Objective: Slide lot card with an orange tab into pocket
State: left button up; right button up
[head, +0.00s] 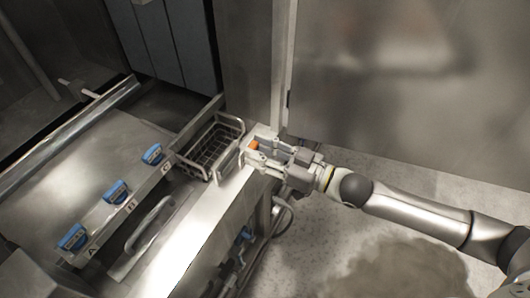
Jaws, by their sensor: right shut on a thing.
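My right gripper (257,152) comes in from the right, over the end of the steel ledge beside the wire basket. It is shut on the lot card, whose small orange tab (253,145) shows between the fingers. The rest of the card is mostly hidden by the fingers or too small to make out. A small upright plate-like holder (229,162) stands at the basket's near side, just left of the fingertips; it may be the pocket, but I cannot tell for sure. My left gripper is not in view.
A wire basket (207,150) sits left of my gripper. Blue-handled pieces (115,191) stand along a lettered steel strip, near a curved metal handle (150,224). A tall steel panel (385,80) rises behind my right arm. Pipes (245,245) run below the ledge.

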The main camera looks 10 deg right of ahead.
jog(key=shift+w+a+f+b, duration=0.2)
jog(key=shift+w+a, duration=0.1)
jog(key=shift+a, duration=0.1)
jog(key=shift+w+a+f+b, duration=0.1)
jog(key=shift+w+a+b, duration=0.1)
jog(key=shift+w+a, duration=0.15)
jog(key=shift+w+a+f+b, duration=0.45)
jog(key=shift+a+f+b, duration=0.25)
jog(key=shift+b, duration=0.1)
jog(key=shift+w+a+f+b, duration=0.45)
jog(key=shift+a+f+b, duration=0.2)
jog(key=shift+f+b, duration=0.15)
jog(key=shift+w+a+f+b, duration=0.45)
jog(key=shift+a+f+b, duration=0.2)
jog(key=shift+b, duration=0.15)
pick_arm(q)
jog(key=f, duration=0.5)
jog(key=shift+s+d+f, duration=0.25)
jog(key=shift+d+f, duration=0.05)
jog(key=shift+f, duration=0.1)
pick_arm(e)
jog(key=shift+f, duration=0.2)
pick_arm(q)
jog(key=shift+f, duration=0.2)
pick_arm(e)
jog(key=shift+f, duration=0.25)
